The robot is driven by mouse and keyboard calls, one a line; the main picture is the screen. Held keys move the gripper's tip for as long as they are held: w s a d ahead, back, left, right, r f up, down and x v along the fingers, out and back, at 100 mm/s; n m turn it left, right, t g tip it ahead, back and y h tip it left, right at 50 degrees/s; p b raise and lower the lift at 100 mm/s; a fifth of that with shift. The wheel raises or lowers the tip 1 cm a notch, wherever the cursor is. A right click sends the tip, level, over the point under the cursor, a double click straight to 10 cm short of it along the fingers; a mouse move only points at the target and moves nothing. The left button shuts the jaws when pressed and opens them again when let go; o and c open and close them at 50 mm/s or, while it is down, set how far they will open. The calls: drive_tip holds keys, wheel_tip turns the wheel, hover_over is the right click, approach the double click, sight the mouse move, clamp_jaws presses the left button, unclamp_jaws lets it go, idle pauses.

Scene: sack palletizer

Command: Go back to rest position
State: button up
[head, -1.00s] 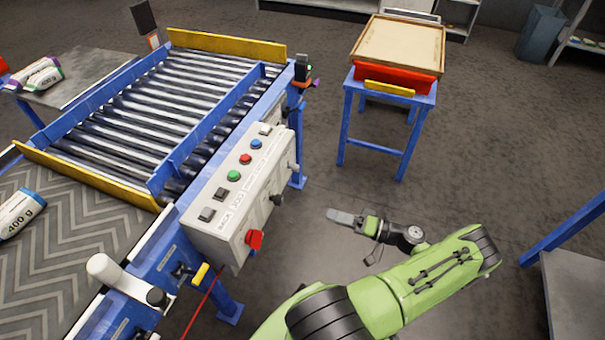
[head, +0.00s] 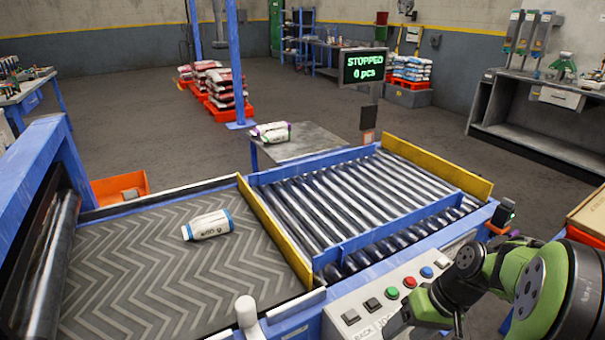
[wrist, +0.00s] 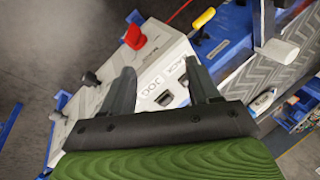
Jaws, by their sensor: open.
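My gripper (wrist: 162,92) shows in the wrist view with its two dark fingers apart and nothing between them. The control box (wrist: 160,65) lies beyond the fingers, its "JOG" and "BACK" labels seen between them. In the head view my green arm is at the lower right, in front of the control panel (head: 362,308); the fingertips are hard to make out there. I cannot tell the distance from the fingers to the panel.
A sack marked 400 g (head: 208,225) lies on the chevron belt (head: 130,290). The roller conveyor (head: 350,200) stands beside it. More sacks lie on a grey table (head: 310,143). A screen (head: 364,67) reads "STOPPED 0 pcs". A red knob (wrist: 134,36) sticks out from the box.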

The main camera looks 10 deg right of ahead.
drive_tip(key=s+a+r+n+t+h, duration=0.1)
drive_tip(key=s+a+r+t+h, duration=0.3)
drive_tip(key=s+a+r, duration=0.7)
wheel_tip(320, 180, up, 13)
drive_tip(key=p, duration=1.3)
drive_tip(key=shift+s, duration=0.45)
